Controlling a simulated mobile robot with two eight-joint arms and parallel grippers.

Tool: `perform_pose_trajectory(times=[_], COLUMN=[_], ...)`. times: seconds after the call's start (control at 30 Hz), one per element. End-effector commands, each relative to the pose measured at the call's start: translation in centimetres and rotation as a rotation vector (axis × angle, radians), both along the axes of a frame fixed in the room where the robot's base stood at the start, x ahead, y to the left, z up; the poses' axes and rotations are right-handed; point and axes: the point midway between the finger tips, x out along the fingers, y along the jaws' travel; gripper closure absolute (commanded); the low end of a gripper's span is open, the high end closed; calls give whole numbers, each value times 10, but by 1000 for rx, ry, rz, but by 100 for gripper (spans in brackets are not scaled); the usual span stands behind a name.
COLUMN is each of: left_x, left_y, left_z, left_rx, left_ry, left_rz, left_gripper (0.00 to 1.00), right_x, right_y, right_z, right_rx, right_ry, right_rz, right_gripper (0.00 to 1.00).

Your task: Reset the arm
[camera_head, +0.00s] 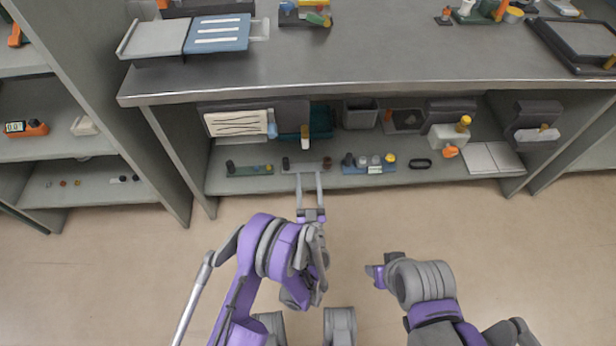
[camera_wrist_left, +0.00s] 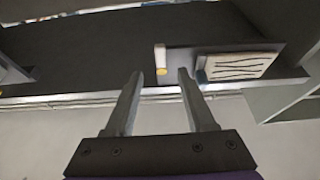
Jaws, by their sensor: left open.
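My left gripper (camera_head: 309,182) is open and empty in the head view, in front of the workbench's lower shelf. In the left wrist view its two fingers (camera_wrist_left: 159,78) stand apart with nothing between them. My right arm (camera_head: 425,285) is folded at the lower right of the head view. The end of the right arm (camera_head: 378,275) points left, and its fingers cannot be made out.
The steel workbench (camera_head: 380,60) holds a blue-and-grey board (camera_head: 218,33) at the back left. Its lower shelf (camera_head: 290,184) carries several small trays and parts. A white ribbed panel (camera_head: 238,123) stands there and also shows in the left wrist view (camera_wrist_left: 238,66). The floor (camera_head: 540,240) is clear.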

Motion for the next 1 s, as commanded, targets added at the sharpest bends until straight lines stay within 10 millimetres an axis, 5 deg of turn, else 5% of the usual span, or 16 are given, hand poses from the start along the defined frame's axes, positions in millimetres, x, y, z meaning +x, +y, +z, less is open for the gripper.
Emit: perform_pose_trajectory(times=[0.43,0.73,1.0], left_x=[8,47,31], left_y=[0,13,50], left_z=[9,71,106], left_rx=[7,71,109], left_ry=[20,258,558], left_rz=[-17,-165,-249], left_gripper=[45,45,45], right_x=[0,0,0], right_y=[0,0,0], right_z=[0,0,0], right_rx=[0,0,0], right_ry=[0,0,0], right_rz=[0,0,0], right_gripper=[50,50,50])
